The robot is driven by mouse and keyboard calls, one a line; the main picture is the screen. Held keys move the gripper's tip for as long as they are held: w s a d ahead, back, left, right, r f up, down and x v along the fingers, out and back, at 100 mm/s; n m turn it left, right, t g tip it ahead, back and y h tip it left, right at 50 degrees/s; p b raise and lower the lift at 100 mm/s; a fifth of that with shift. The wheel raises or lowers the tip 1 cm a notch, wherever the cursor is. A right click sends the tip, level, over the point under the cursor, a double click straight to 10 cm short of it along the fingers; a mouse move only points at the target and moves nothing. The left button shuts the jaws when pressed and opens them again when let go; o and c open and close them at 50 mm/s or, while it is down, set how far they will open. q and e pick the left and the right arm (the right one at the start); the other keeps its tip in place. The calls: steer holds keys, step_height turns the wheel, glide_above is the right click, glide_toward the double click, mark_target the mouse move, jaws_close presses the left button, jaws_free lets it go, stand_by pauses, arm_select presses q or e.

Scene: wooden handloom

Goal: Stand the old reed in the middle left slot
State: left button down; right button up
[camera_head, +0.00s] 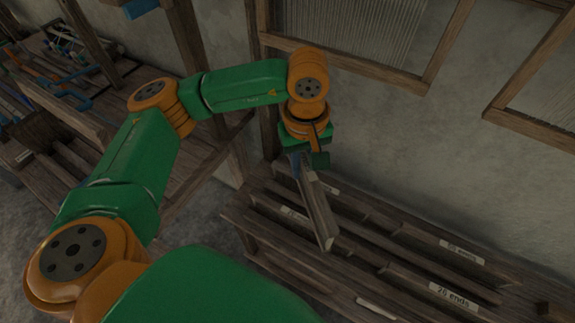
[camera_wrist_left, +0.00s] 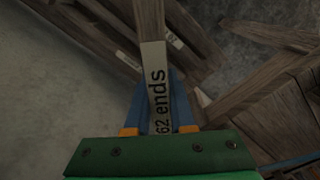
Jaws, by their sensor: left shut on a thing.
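The old reed (camera_head: 321,212) is a long, narrow wooden bar, held tilted over the left part of the slotted wooden rack. My left gripper (camera_head: 301,168) is shut on its upper end. In the left wrist view the reed (camera_wrist_left: 150,20) runs away between the blue fingers (camera_wrist_left: 160,105), and its pale label reads "62 ends". The rack (camera_head: 244,218) has long rows with dividers and pale labels. The left slots lie below and beside the reed, partly hidden by it. I cannot tell whether its lower end touches the rack. My right gripper is not in view.
A front label (camera_head: 453,295) on the rack reads "26 ends". Framed panels (camera_head: 360,38) hang on the wall behind. A wooden bench (camera_head: 190,165) with tools stands at left, and a wooden post (camera_head: 262,80) rises close to my left wrist.

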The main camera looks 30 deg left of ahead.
arm_select(q)
step_height(320, 180, down, 18)
steer(key=w+d+n+b, duration=0.1)
steer(key=w+n+b, duration=0.2)
steer(key=n+b, duration=0.4)
steer(key=shift+d+r+n, duration=0.25)
steer(key=shift+d+n, duration=0.15)
steer(key=shift+n, duration=0.5)
steer(key=shift+f+b, duration=2.1)
steer(key=shift+b, duration=0.2)
steer(key=c, duration=0.7)
jaws_free()
steer(key=shift+s+r, duration=0.1)
